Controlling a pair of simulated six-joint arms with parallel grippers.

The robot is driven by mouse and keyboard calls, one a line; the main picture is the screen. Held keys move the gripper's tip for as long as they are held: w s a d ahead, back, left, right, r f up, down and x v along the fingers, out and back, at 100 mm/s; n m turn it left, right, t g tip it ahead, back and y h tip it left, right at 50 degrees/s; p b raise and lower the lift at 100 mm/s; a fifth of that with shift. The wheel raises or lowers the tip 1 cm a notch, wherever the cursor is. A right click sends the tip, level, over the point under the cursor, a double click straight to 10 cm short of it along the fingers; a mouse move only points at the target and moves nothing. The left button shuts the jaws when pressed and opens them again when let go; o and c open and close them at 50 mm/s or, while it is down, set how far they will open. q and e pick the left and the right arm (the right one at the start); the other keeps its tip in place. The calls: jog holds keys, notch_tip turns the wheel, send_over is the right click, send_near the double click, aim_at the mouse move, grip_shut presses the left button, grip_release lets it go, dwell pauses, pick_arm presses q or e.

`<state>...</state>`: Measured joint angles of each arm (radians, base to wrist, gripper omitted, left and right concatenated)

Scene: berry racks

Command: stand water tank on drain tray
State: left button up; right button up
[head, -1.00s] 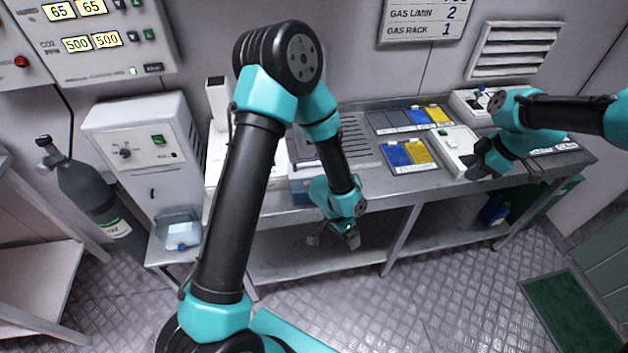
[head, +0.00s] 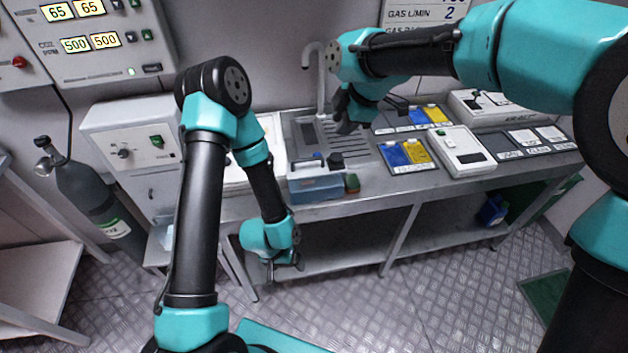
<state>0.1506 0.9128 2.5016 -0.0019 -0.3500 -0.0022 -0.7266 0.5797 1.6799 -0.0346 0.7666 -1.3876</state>
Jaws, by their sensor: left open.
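A clear, bluish tank (head: 167,238), which looks like the water tank, sits low under the white cabinet at the left. My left arm hides most of it. The grooved grey drain tray (head: 352,154) lies on the bench beside the tap. My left gripper (head: 287,266) is open and empty, in front of the bench's lower shelf, to the right of the tank. My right gripper (head: 348,114) is over the drain tray, its dark fingers pointing down and left. Its finger gap is not clear, and nothing shows held in it.
A blue-grey box (head: 316,188) stands at the bench's front edge, before the drain tray. Blue and yellow racks (head: 407,154) and a white device (head: 462,150) lie to the right. A gas cylinder (head: 92,200) stands at the left. The lower shelf (head: 340,262) has free room.

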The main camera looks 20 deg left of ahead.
send_near(317, 158)
jog(key=x, duration=0.5)
jog(key=shift+f, duration=0.2)
jog(key=shift+a+f, duration=0.1)
jog(key=shift+f, duration=0.05)
jog(key=x, duration=0.5)
dwell(0.6)
grip_shut()
dwell(1.2)
